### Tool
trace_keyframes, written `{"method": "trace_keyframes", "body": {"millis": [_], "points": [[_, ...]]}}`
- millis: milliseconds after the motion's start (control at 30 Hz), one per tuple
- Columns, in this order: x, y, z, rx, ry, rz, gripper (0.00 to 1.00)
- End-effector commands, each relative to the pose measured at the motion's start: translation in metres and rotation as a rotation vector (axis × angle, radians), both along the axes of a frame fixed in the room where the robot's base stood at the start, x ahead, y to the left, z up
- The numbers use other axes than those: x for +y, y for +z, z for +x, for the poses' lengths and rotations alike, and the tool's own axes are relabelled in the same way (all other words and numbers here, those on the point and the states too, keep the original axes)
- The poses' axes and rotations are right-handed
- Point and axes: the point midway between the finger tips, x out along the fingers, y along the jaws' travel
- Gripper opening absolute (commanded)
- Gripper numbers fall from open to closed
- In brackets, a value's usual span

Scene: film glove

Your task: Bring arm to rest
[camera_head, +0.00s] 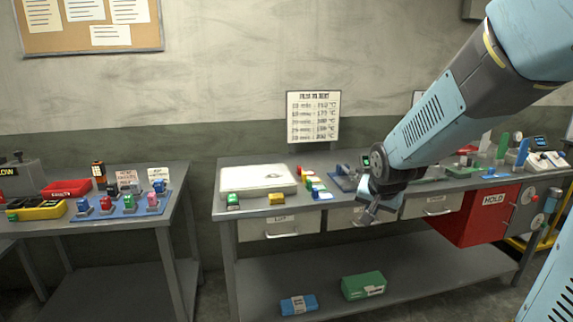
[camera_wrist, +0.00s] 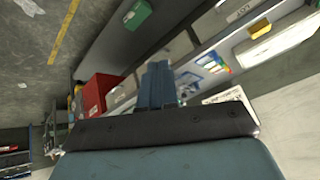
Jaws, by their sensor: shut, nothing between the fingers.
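My arm reaches in from the upper right of the head view, with blue-grey links slanting down to the left. My gripper (camera_head: 374,212) hangs at its end in front of the middle bench's front edge, by the drawers. It is shut and empty. In the wrist view its closed fingers (camera_wrist: 158,72) point away past the dark wrist edge. The fingers appear clear of the bench, but the exact gap is hard to tell.
The grey bench (camera_head: 330,264) carries a white tray (camera_head: 258,180), small coloured blocks and tools. A red HOLD box (camera_head: 487,217) hangs at its right. Green (camera_head: 363,286) and blue (camera_head: 298,304) boxes lie on the lower shelf. Another table (camera_head: 100,236) stands left, with a floor gap between.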

Motion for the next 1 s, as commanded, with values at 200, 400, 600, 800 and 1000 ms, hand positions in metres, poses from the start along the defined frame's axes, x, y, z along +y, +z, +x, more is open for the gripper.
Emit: {"method": "trace_keyframes", "body": {"millis": [200,400,600,800,1000], "points": [[-0.01,0.041,-0.052,0.027,0.078,-0.092,0.0],[-0.017,0.068,-0.104,0.062,0.159,-0.147,0.0],[-0.022,0.088,-0.158,0.09,0.252,-0.177,0.0],[-0.025,0.096,-0.196,0.11,0.329,-0.186,0.0],[-0.025,0.097,-0.208,0.118,0.356,-0.188,0.0]]}}
